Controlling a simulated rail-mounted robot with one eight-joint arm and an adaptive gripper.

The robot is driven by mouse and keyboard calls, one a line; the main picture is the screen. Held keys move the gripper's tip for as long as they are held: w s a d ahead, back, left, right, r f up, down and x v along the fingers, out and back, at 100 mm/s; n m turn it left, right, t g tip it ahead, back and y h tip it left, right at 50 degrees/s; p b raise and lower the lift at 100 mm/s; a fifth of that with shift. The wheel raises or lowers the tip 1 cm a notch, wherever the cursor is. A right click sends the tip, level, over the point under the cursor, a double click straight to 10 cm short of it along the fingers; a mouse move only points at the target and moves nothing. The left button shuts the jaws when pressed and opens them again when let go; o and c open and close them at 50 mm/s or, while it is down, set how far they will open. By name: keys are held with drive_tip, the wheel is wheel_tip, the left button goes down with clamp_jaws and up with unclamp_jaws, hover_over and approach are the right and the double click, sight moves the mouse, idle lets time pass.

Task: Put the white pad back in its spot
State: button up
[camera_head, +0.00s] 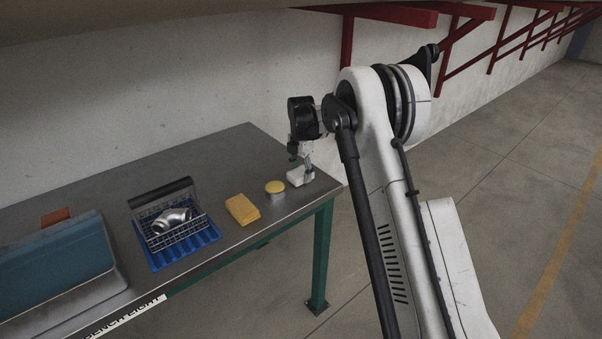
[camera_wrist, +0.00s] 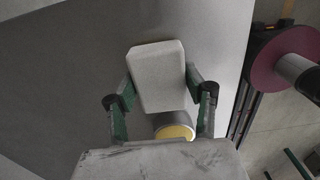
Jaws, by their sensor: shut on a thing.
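The white pad (camera_head: 299,178) is a small pale block at the right end of the grey bench, in the head view. My gripper (camera_head: 303,171) is over it, with its fingers down at the pad. In the wrist view the pad (camera_wrist: 158,76) sits between the two green-and-black fingers of my gripper (camera_wrist: 160,88), which are shut on its sides. Whether the pad touches the bench or is slightly raised, I cannot tell. No marked spot for the pad can be made out.
A round yellow-topped tin (camera_head: 275,187) stands just left of the pad; it also shows in the wrist view (camera_wrist: 175,131). Further left are a yellow sponge-like block (camera_head: 242,209), a metal casting (camera_head: 171,219) in a wire basket on a blue mat (camera_head: 160,262), and a teal-topped case (camera_head: 55,262).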

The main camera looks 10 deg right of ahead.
sight(301, 170)
drive_tip(key=shift+f, duration=0.3)
drive_tip(key=o, duration=1.1)
drive_tip(key=shift+r, duration=0.1)
drive_tip(key=shift+r+p, duration=0.15)
drive_tip(key=shift+p, duration=0.2)
wheel_tip(301, 170, up, 13)
drive_tip(key=s+r+m+t, duration=0.2)
drive_tip(key=s+r+m, duration=0.4)
drive_tip(key=s+r, duration=0.45)
drive_tip(key=s+r+m+t, duration=0.2)
drive_tip(key=s+m, duration=0.4)
drive_tip(key=s, duration=0.7)
drive_tip(key=s+r+m+t, duration=0.15)
drive_tip(key=s+m, duration=0.35)
drive_tip(key=s, duration=0.9)
drive_tip(key=s+f+m+t, duration=0.1)
drive_tip(key=s+f+m, duration=0.5)
drive_tip(key=s, duration=0.5)
drive_tip(key=shift+t, duration=0.35)
